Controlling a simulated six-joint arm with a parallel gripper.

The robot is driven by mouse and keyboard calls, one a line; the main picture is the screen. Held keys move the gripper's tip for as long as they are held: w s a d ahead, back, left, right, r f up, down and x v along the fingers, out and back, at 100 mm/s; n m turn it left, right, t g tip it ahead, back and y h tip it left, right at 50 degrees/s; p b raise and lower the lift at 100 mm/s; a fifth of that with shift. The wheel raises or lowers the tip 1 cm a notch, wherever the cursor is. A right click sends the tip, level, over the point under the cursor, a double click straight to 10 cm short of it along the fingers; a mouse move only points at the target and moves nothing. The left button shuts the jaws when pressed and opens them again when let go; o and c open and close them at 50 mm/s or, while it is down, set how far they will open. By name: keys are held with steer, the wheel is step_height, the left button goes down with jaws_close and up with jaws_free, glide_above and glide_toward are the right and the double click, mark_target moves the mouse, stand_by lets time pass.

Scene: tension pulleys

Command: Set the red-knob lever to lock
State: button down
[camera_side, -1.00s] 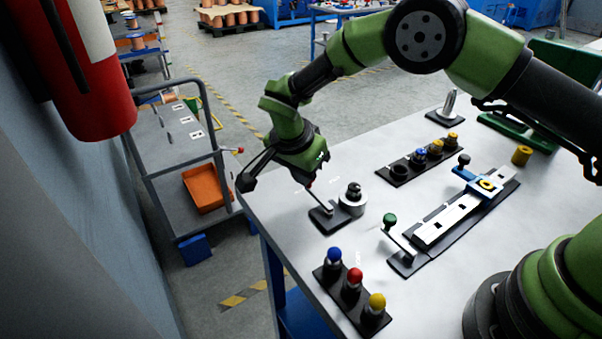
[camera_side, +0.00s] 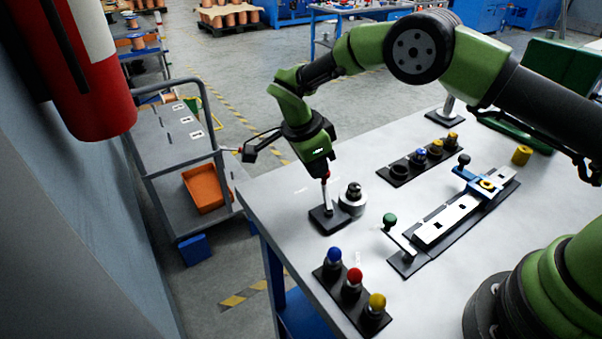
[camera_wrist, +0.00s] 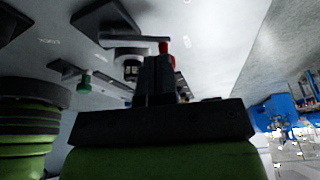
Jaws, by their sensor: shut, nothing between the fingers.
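The red-knob lever is a grey arm on a black base plate (camera_side: 328,218) near the table's far left edge. In the side view the lever (camera_side: 325,195) looks nearly upright in the picture, with its red knob right at my gripper (camera_side: 323,177). In the wrist view the grey lever arm (camera_wrist: 122,42) runs from the base to the red knob (camera_wrist: 164,47), which shows just beyond my fingertips (camera_wrist: 160,60). My gripper is shut with nothing between its fingers. Whether the fingers touch the knob cannot be told.
A grey cylinder with a dark top (camera_side: 353,200) stands close right of the lever. A green-knob lever (camera_side: 390,222) and a slide rail (camera_side: 450,222) lie further right. A black strip with blue, red and yellow knobs (camera_side: 352,290) is in front.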

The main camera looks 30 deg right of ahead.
steer(key=shift+s+d+m+g, duration=0.2)
steer(key=shift+d+m, duration=0.25)
steer(key=shift+m, duration=0.35)
steer(key=shift+s+d+m+g, duration=0.1)
steer(key=shift+d+m+g, duration=0.25)
steer(key=shift+m, duration=0.45)
steer(key=shift+s+d+m+y, duration=0.1)
steer(key=shift+d+m+y, duration=0.05)
steer(key=shift+m+y, duration=0.2)
steer(key=v, duration=1)
